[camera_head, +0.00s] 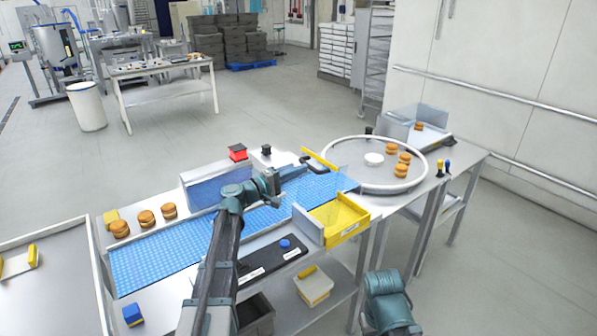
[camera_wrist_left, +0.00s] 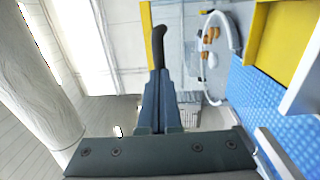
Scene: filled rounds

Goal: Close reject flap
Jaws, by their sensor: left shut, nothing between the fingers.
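A yellow bar (camera_head: 319,158) with a black handle (camera_head: 314,161) stands at the far side of the blue conveyor belt (camera_head: 190,238); I take it for the reject flap. The bar (camera_wrist_left: 147,35) and handle (camera_wrist_left: 157,45) also show in the left wrist view. My left gripper (camera_head: 300,170) is shut and empty, with its fingertips (camera_wrist_left: 160,75) close to the handle; I cannot tell whether they touch. A yellow reject bin (camera_head: 353,232) sits at the belt's near side. Of my right arm, only a teal part shows at the bottom; its gripper is out of view.
A round turntable (camera_head: 341,178) with several filled rounds stands beyond the belt's right end. Several more rounds (camera_head: 146,218) sit at the belt's left. A red button box (camera_head: 238,153) stands behind the belt. A black panel with a blue button (camera_head: 285,244) lies in front.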

